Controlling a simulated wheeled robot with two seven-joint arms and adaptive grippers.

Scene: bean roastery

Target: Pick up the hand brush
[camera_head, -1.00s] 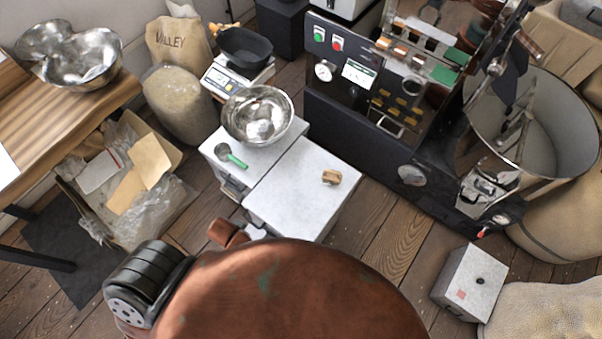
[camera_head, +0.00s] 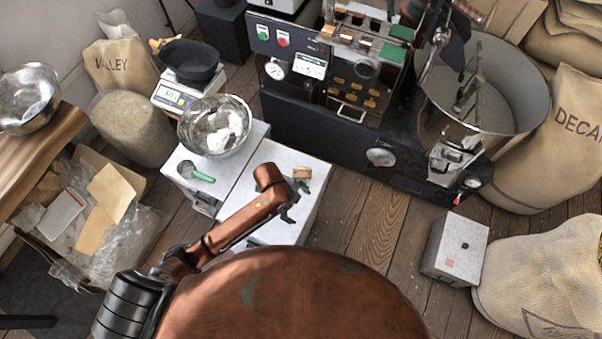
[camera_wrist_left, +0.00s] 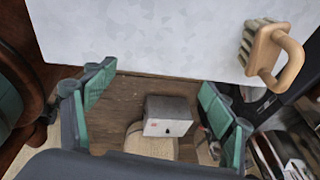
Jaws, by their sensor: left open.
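The hand brush (camera_head: 303,172) is a small tan wooden block at the far right part of a white-topped cabinet (camera_head: 262,232). In the left wrist view the brush (camera_wrist_left: 268,52) shows at upper right, with a looped wooden handle and pale bristles. My left gripper (camera_head: 298,201) is over the white top, just on the near side of the brush. In the left wrist view its two green-padded fingers (camera_wrist_left: 157,92) are spread wide with nothing between them, and the brush is outside them. My right gripper is not in view.
A steel bowl (camera_head: 214,126) and a green-handled scoop (camera_head: 197,174) are on the adjoining white surface to the left. The dark roasting machine (camera_head: 330,125) stands behind. A grey box (camera_head: 455,248) is on the floor at right. The white top around the brush is otherwise clear.

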